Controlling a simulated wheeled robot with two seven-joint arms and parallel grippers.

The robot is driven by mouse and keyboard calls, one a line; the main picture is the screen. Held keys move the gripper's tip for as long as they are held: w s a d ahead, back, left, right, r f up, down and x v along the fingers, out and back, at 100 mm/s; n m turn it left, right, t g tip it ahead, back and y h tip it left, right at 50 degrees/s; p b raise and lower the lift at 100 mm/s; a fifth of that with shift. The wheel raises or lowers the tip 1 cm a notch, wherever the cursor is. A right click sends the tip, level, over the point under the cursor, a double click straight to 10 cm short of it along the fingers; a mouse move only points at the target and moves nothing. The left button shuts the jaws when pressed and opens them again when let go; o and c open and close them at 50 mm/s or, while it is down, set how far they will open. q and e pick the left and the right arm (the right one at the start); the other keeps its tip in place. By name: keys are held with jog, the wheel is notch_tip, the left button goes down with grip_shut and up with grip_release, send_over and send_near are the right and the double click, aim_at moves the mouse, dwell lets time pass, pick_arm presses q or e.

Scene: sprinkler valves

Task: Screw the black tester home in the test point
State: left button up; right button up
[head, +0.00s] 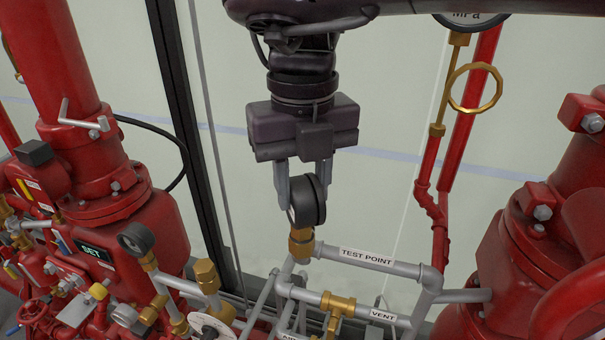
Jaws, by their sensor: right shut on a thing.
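The tester sits right above the brass fitting of the test point (301,243), at the left end of the grey pipe labelled TEST POINT. The tester's lower end meets the brass, and I cannot tell how deep any thread sits. My left gripper is not in view.
A red valve body (150,220) with small pipes and a gauge (136,239) stands at the left. Another red valve (500,260) stands at the right. A grey VENT pipe (350,306) with a brass valve runs below. A brass ring (474,88) hangs upper right.

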jog(key=m, duration=0.2)
jog(key=shift+m, duration=0.3)
jog(key=o, duration=1.2)
jog(key=shift+c, duration=0.2)
jog(key=shift+c, duration=0.5)
notch_tip(320, 180, up, 2)
jog(key=shift+r, duration=0.15)
jog(key=shift+s+r, duration=0.1)
jog(key=shift+r, duration=0.2)
